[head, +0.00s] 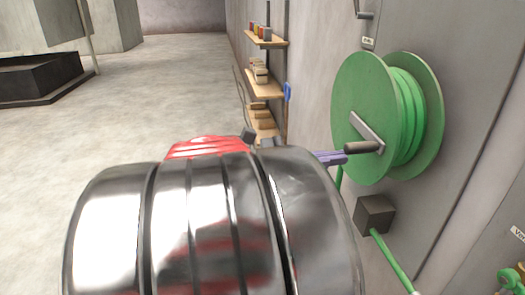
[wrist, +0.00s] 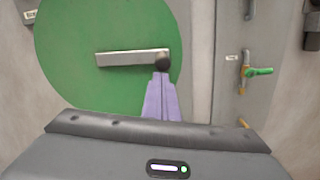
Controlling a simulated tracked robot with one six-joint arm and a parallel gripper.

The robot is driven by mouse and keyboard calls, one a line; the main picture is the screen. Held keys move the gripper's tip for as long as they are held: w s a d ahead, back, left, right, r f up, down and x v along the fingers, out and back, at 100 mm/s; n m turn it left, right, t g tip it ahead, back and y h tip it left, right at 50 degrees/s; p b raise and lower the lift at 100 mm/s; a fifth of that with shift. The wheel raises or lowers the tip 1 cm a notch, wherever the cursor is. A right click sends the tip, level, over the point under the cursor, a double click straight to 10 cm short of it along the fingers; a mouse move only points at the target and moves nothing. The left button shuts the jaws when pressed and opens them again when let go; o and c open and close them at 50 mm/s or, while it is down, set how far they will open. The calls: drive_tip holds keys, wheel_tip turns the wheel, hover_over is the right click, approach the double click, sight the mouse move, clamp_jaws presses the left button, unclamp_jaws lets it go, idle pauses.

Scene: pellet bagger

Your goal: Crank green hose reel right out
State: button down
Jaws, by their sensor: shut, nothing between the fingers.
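The green hose reel (head: 350,85) is mounted on the grey wall at the right, and its disc (wrist: 75,65) fills the left of the wrist view. A flat grey crank arm (head: 366,131) crosses its face; in the wrist view it (wrist: 125,58) lies about level, pointing right. A dark round handle (head: 362,148) sticks out from its end and shows end-on in the wrist view (wrist: 162,61). My gripper (head: 340,158) has purple fingers, shut and empty. In the wrist view the fingertips (wrist: 161,80) overlap the handle's lower edge; I cannot tell whether they touch.
A dark block (head: 374,214) with a green hose (head: 392,262) sits below the reel. Wall shelves (head: 266,41) with small goods stand beyond my arm. A green-handled valve (wrist: 259,71) is to the right in the wrist view. The floor (head: 150,95) at left is mostly clear.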

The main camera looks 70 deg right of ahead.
drive_tip(key=shift+a+r, duration=0.15)
drive_tip(key=shift+r, duration=0.3)
drive_tip(key=shift+f, duration=0.1)
drive_tip(key=w+a+f, duration=0.4)
drive_tip(key=w, duration=0.5)
drive_tip(key=shift+w+a+f, duration=0.2)
drive_tip(key=shift+w, duration=0.2)
idle(0.7)
